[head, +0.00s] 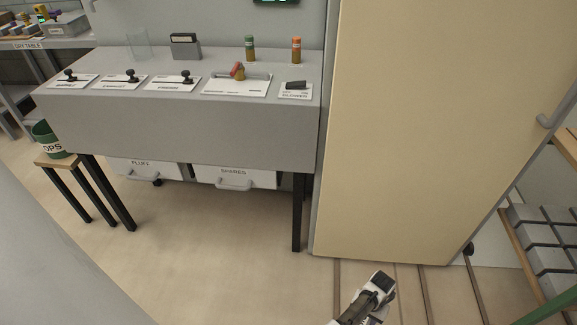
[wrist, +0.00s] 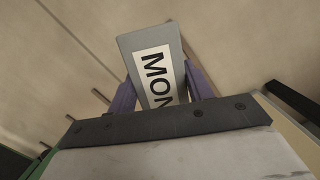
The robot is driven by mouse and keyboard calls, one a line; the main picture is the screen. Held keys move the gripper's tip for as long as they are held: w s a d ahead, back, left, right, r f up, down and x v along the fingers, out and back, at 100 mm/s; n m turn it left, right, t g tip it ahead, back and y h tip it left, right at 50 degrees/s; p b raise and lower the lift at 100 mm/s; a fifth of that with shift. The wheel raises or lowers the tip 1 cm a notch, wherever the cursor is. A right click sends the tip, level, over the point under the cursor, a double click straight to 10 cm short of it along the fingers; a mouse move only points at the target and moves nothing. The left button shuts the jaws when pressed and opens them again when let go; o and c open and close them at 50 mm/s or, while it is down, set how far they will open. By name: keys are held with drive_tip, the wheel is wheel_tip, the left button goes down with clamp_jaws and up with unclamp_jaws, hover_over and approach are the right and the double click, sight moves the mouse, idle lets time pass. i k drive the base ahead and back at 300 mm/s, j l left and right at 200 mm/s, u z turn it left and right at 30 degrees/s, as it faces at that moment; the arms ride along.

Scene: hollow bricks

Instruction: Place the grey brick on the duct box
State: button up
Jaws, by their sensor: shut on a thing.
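The grey brick (wrist: 133,44) is a grey block with a white label, on which the letters "MON" show. It sits between the two purple fingers of my gripper (wrist: 158,88) in the wrist view. The fingers are shut on its sides, and my gripper's body hides its lower end. In the head view, the end of my arm (head: 372,296) is at the bottom right of centre, above the floor; the brick cannot be made out there. I cannot identify the duct box in either view.
A grey bench (head: 190,120) with levers and labelled plates stands at left. A tall beige panel (head: 430,120) stands right of it. A rack with grey blocks (head: 545,225) is at the right edge. A green bucket (head: 47,140) stands on a stool. The floor (head: 200,245) in front is clear.

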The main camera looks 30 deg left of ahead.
sight(268, 66)
drive_tip(key=k+j, duration=0.15)
drive_tip(key=j, duration=0.35)
drive_tip(key=k+j, duration=0.1)
drive_tip(key=j, duration=0.35)
drive_tip(key=k+j, duration=0.15)
drive_tip(key=j, duration=0.35)
drive_tip(key=k+j+u, duration=0.1)
drive_tip(key=j, duration=0.35)
drive_tip(key=k+j, duration=0.15)
drive_tip(key=j, duration=0.35)
